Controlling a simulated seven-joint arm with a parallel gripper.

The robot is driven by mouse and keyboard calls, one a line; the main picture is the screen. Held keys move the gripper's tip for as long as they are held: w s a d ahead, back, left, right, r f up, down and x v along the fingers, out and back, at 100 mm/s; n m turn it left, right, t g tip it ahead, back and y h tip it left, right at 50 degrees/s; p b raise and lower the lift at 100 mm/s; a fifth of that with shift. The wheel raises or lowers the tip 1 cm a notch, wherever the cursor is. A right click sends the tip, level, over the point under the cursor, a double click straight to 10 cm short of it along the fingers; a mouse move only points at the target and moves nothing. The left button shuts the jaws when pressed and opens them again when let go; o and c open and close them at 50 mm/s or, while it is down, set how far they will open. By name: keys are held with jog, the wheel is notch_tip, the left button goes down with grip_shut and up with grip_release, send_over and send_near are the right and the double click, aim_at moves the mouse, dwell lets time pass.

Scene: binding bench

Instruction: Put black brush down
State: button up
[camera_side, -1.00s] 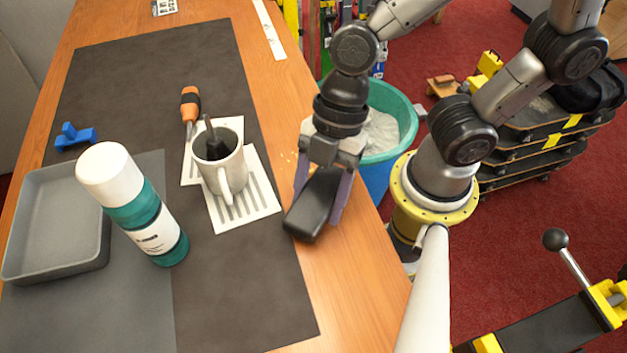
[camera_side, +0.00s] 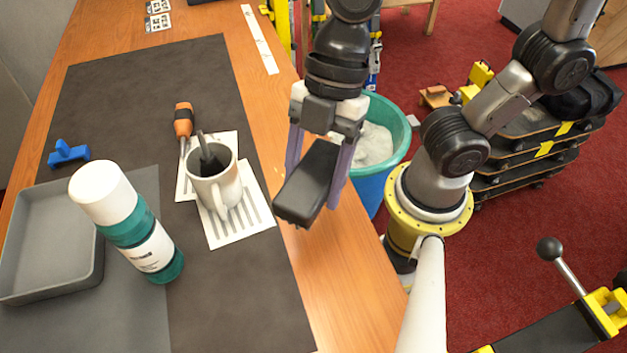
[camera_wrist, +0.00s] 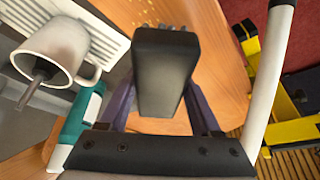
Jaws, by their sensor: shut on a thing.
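The black brush (camera_side: 308,186) is a dark block, held tilted between the purple fingers of my gripper (camera_side: 316,185). It appears to be held above the bench, over the bare wood strip right of the dark mat. In the wrist view the brush (camera_wrist: 165,72) fills the space between the fingers of my gripper (camera_wrist: 160,100), its far end pointing away from the wrist. The gripper is shut on it.
A white mug (camera_side: 222,188) with a dark-handled tool stands on printed sheets (camera_side: 243,225) left of the brush. A teal-and-white bottle (camera_side: 140,238), grey tray (camera_side: 95,285), orange-handled screwdriver (camera_side: 183,120) and blue object (camera_side: 68,153) are further left. A green bucket (camera_side: 398,140) stands beyond the bench's right edge.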

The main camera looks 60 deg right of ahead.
dwell(0.4)
jog(key=shift+s+d, duration=0.1)
jog(key=shift+s, duration=0.05)
jog(key=shift+s+d+r+n, duration=0.15)
jog(key=shift+d, duration=0.25)
jog(key=shift+s+d+r+n, duration=0.1)
jog(key=shift+d+r+n, duration=0.05)
jog(key=shift+d, duration=0.2)
jog(key=w+d+r+m+t+h, duration=0.1)
jog(key=w+d+r+m+t, duration=0.15)
jog(key=d+m, duration=0.45)
jog(key=w+d+r+m+t, duration=0.1)
jog(key=w+d+r+m, duration=0.15)
jog(key=d, duration=0.85)
send_near(271, 113)
jog(key=shift+w+a+f, duration=0.25)
jog(key=shift+a+f, duration=0.15)
jog(key=shift+a, duration=0.05)
jog(key=shift+w+a+f, duration=0.3)
jog(key=shift+a+f, duration=0.1)
jog(key=shift+a, duration=0.1)
jog(key=shift+w+f, duration=0.2)
jog(key=shift+f, duration=0.05)
jog(key=shift+w+f, duration=0.15)
jog(key=shift+f, duration=0.75)
jog(key=shift+w+f, duration=0.15)
jog(key=shift+f, duration=0.75)
